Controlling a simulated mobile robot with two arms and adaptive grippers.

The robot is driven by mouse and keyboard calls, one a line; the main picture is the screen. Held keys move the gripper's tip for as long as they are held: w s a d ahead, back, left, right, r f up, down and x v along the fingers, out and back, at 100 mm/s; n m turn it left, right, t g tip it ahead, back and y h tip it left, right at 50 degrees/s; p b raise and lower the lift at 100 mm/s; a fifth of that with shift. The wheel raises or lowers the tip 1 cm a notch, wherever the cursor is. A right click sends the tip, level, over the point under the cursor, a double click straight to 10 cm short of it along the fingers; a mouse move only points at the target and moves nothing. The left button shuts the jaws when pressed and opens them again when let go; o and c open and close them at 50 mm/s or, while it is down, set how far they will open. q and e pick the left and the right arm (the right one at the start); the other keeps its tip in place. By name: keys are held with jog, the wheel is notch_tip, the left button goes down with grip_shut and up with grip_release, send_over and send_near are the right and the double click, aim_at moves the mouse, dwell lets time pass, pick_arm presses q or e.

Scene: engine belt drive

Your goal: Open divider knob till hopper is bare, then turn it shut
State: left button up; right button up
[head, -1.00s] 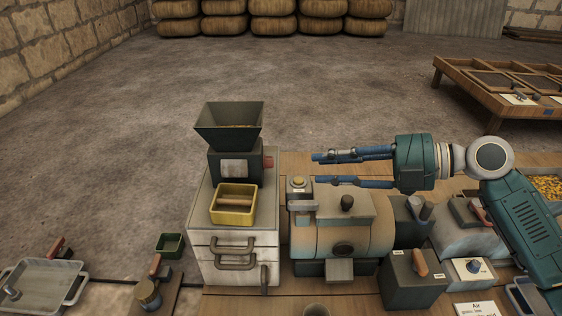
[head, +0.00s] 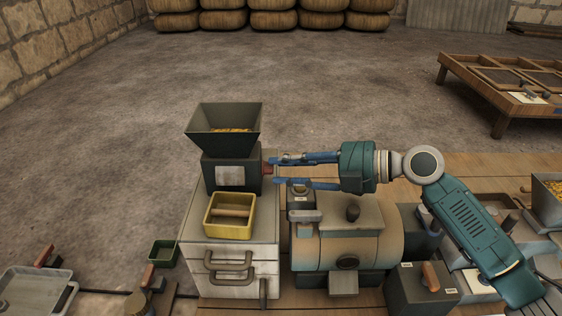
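The hopper (head: 223,119) is a dark funnel on top of the divider (head: 231,172), and yellow-orange grain (head: 232,130) shows inside it. The divider is a dark box with a pale label, on a white cabinet. A yellow tray (head: 230,216) with a wooden roller or bar stands below the divider on the cabinet. My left gripper is not in view.
A teal and tan drum machine (head: 347,240) stands right of the cabinet, under my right arm. A small green box (head: 164,252) and a metal tray (head: 35,292) lie at left. Floor behind the divider is clear.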

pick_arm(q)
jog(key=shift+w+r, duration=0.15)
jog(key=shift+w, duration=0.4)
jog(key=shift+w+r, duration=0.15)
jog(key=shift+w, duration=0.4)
pick_arm(e)
jog(key=shift+w+a+f, duration=0.15)
jog(key=shift+a, duration=0.4)
grip_shut()
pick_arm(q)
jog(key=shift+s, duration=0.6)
pick_arm(e)
jog(key=shift+m, duration=0.3)
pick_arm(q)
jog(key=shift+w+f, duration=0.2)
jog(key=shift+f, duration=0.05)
pick_arm(e)
jog(key=shift+w+f+m+g, duration=0.1)
jog(key=shift+w+m+g, duration=0.1)
jog(key=shift+m+g, duration=1.5)
jog(key=shift+w+r+m+g, duration=0.1)
jog(key=shift+w+m+g, duration=0.15)
jog(key=shift+m+g, duration=1.45)
jog(key=shift+w+f+m+g, duration=0.15)
jog(key=shift+m+g, duration=0.85)
jog(key=shift+m, duration=1.3)
